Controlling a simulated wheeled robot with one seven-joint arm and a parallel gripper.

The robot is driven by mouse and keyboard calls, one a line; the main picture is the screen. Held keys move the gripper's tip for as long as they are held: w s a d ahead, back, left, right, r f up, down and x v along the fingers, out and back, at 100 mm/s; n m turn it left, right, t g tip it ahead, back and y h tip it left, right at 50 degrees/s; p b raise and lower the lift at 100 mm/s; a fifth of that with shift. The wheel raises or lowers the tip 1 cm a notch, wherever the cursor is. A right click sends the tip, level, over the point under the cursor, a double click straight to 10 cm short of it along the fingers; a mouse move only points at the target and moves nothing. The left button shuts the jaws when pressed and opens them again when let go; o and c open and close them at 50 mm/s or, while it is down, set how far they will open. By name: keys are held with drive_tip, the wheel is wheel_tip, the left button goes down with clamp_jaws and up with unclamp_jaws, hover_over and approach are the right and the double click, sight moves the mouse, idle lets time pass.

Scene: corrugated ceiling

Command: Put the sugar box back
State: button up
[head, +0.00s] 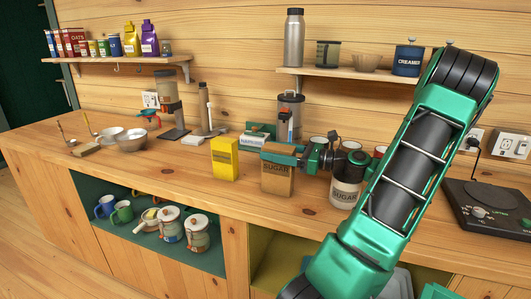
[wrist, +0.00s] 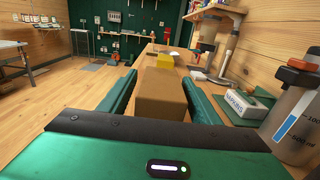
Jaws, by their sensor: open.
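The brown sugar box (head: 277,181), labelled SUGAR, stands upright on the wooden counter near its front edge. My gripper (head: 280,152) reaches in from the right at the height of the box's top. In the wrist view the brown box (wrist: 161,98) lies between the two green fingers of my open gripper (wrist: 160,90). A narrow gap shows beside the left finger; contact on the right side is unclear. The gripper hides part of the box's top in the head view.
A yellow box (head: 224,159) stands just left of the sugar box. A white sugar jar (head: 345,192) stands right, near my arm. A napkin holder (head: 254,137) and press are behind. Wall shelves hold cartons (head: 71,43) at left and a flask (head: 294,40) at right.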

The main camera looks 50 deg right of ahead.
sight(294, 154)
drive_tip(key=v, duration=0.9)
drive_tip(key=shift+s+d, duration=0.2)
drive_tip(key=shift+s, duration=0.25)
